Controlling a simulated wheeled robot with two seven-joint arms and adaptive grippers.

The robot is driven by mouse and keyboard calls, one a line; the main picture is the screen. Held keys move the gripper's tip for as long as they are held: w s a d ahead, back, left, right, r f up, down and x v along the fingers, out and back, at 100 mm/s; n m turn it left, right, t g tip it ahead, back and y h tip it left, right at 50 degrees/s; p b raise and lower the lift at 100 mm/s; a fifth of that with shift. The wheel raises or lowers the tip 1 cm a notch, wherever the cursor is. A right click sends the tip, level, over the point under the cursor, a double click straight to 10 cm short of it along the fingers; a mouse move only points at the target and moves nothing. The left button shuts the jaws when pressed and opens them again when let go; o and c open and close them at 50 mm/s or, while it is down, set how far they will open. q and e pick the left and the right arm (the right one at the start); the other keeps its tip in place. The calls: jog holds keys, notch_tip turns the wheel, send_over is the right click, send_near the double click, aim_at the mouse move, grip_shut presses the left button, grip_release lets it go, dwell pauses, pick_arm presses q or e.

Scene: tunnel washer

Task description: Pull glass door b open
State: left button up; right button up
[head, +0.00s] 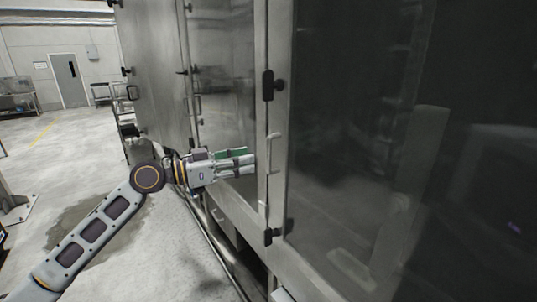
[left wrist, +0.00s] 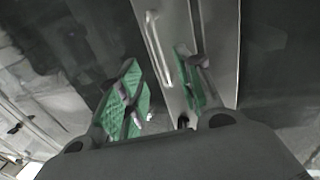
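Tall glass doors in steel frames line the machine. A large glass door (head: 350,150) fills the right of the head view, and a narrower glass door (head: 225,75) stands left of the post; no label shows which is b. A pale vertical bar handle (head: 272,152) is on the frame between them. It also shows in the left wrist view (left wrist: 153,38). My left gripper (head: 245,160) points at the frame, just left of the handle. Its two green-padded fingers (left wrist: 160,75) are apart and nothing is between them. The handle is beyond the fingertips. My right gripper is out of view.
Black hinges (head: 272,86) stick out along the post. Another handle (head: 197,106) is on the frame farther left. A steel ledge runs under the doors. The concrete floor (head: 110,235) at left is mostly clear.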

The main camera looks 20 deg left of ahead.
aim_at(269, 168)
pick_arm(q)
jog(key=p+x, duration=0.3)
jog(key=x, duration=0.4)
jog(key=shift+w+d, duration=0.3)
jog(key=shift+d, duration=0.1)
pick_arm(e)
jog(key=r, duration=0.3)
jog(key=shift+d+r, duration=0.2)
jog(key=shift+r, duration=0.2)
pick_arm(q)
grip_shut()
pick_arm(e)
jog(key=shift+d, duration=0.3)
